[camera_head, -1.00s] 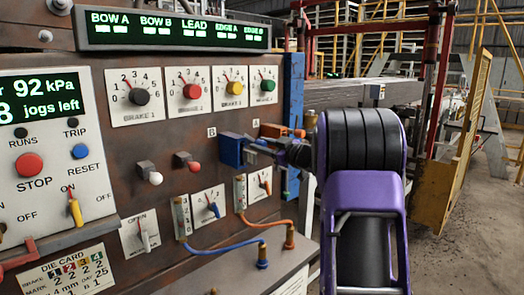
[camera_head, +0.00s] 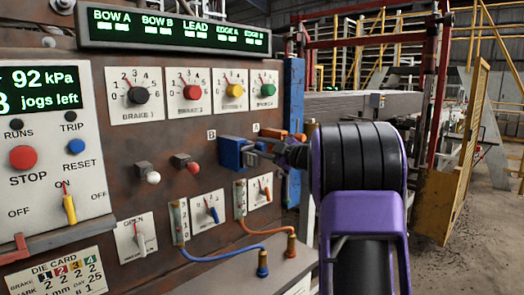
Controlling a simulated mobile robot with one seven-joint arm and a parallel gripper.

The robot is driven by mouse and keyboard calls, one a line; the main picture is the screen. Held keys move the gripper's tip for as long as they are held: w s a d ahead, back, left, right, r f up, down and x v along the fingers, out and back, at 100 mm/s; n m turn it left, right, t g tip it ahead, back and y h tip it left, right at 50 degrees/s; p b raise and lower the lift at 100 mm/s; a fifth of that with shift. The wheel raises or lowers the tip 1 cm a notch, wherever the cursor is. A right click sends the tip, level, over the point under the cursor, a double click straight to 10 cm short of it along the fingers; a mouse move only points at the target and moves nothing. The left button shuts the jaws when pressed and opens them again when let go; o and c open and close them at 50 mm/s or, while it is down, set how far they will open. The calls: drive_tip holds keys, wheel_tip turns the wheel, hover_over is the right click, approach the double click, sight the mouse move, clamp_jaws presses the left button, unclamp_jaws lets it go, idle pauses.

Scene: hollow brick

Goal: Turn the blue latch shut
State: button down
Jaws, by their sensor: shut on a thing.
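The blue latch (camera_head: 231,153) sticks out from the brown panel, beside a small label B. My gripper (camera_head: 254,153) reaches it from the right with its fingers at the latch's right side, and it is shut on the latch. The purple and black arm behind the gripper fills the right middle of the view. An orange latch (camera_head: 274,132) sits just behind and to the right, partly hidden by my gripper. The far side of the blue latch and the exact finger contact are hidden.
Brake dials (camera_head: 191,92) line the panel above. Two small levers, one with a white knob (camera_head: 152,177) and one with a red knob (camera_head: 193,167), stick out at left. Blue (camera_head: 225,252) and orange (camera_head: 265,228) hoses run below. A blue post (camera_head: 293,120) stands at right.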

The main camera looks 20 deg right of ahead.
idle(0.4)
drive_tip(key=c, duration=0.5)
unclamp_jaws()
drive_tip(key=v, duration=1.7)
drive_tip(key=shift+s+d, duration=0.1)
drive_tip(key=shift+s, duration=0.1)
